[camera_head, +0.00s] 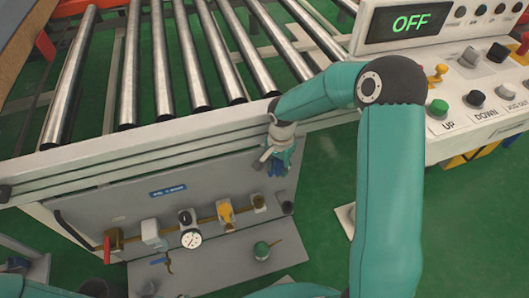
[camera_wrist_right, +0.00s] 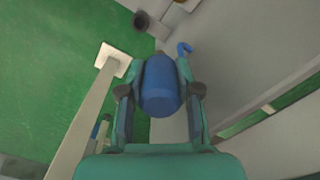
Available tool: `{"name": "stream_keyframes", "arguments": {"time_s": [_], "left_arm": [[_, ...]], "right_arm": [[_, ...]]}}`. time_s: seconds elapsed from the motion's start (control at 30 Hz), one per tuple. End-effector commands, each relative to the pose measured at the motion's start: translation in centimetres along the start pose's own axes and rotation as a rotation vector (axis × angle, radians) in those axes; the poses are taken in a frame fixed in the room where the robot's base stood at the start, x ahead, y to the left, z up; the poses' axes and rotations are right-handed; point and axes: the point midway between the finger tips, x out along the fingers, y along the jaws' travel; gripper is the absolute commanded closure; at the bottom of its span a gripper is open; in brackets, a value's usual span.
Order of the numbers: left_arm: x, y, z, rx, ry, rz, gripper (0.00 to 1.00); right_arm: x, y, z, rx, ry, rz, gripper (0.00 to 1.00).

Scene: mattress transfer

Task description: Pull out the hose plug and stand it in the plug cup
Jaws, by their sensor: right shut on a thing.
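My right gripper (camera_head: 275,163) is in front of the upper right of the grey panel (camera_head: 110,198), just under the roller table's edge. In the right wrist view, its fingers (camera_wrist_right: 160,98) are shut on the sides of a blue, rounded cylinder, which I take as the hose plug (camera_wrist_right: 160,85). In the head view the gripper mostly hides it. I cannot tell whether the plug is clear of its socket. A dark round cup-like part (camera_head: 287,208) sits at the panel's lower right; it may be the plug cup. My left gripper is not clearly in view.
Along the panel run a brass pipe with a red valve (camera_head: 113,244), a gauge (camera_head: 190,238) and a yellow valve (camera_head: 226,214). A control desk (camera_head: 480,108) is at right.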

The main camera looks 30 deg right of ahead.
Motion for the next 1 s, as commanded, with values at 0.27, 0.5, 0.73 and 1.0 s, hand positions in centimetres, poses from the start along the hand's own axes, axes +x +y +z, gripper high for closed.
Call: {"name": "stream_keyframes", "arguments": {"time_s": [0.27,0.5,0.73,1.0], "left_arm": [[0.9,-0.3,0.0,0.000,0.000,0.000,0.39],[1.1,-0.4,0.0,0.000,0.000,0.000,0.39],[1.1,-0.4,0.0,0.000,0.000,0.000,0.39],[1.6,-0.6,0.0,0.000,0.000,0.000,0.39]], "right_arm": [[7.7,3.5,-1.1,-0.011,-0.003,0.003,1.00],[9.6,4.5,-1.1,-0.015,0.000,-0.001,1.00],[9.5,4.5,-1.1,-0.015,0.000,-0.001,1.00],[9.7,4.5,-1.0,-0.014,0.001,-0.001,1.00]]}}
